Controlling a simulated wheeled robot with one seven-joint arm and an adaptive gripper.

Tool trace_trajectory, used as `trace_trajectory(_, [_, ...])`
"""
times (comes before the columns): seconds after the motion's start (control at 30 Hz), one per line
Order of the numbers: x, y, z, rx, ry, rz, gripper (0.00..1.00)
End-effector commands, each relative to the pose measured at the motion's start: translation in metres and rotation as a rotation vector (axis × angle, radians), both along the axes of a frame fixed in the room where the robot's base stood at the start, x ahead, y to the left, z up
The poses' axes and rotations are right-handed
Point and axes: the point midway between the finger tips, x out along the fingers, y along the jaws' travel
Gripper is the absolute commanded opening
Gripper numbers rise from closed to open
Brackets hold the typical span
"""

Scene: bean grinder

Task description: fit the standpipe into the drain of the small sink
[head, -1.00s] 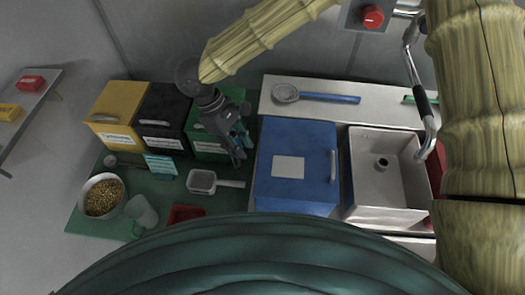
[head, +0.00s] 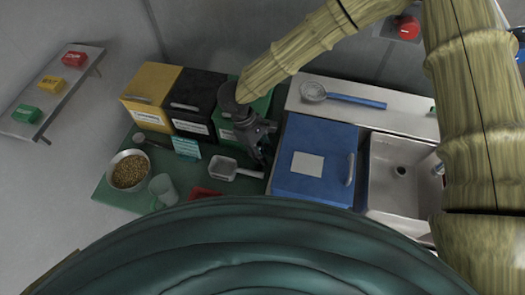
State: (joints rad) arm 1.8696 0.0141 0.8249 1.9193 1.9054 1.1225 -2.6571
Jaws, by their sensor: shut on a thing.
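The small sink (head: 385,195) is at the right, a pale basin set in the counter beside a blue box. Its round dark drain (head: 401,171) shows in the basin floor. My gripper (head: 264,162) points down by the green bin, left of the blue box and well away from the sink. I cannot pick out the standpipe with certainty. My arm hides the right side of the sink.
The blue box (head: 324,188) stands between my gripper and the sink. A blue-handled strainer (head: 357,101) lies on the back counter. Yellow (head: 150,88), black (head: 197,95) and green bins stand behind my gripper. A scoop (head: 223,168), bean bowl (head: 129,171) and clear cup (head: 162,188) are on the green mat.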

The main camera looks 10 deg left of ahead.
Motion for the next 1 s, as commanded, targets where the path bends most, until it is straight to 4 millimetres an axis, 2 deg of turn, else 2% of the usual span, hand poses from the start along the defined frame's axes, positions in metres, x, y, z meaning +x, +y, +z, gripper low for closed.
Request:
trace_trajectory(0.23, [0.000,0.000,-0.002,0.000,0.001,0.000,0.00])
trace_trajectory(0.27, [0.000,0.000,-0.003,0.000,0.000,0.000,0.27])
trace_trajectory(0.37, [0.000,0.000,-0.003,0.000,0.000,0.000,0.45])
trace_trajectory(0.77, [0.000,0.000,-0.001,0.000,-0.001,0.000,0.45])
trace_trajectory(0.87, [0.002,0.003,0.006,0.001,-0.002,-0.001,0.45])
trace_trajectory(1.0, [0.006,0.011,0.026,0.002,-0.003,-0.001,0.45])
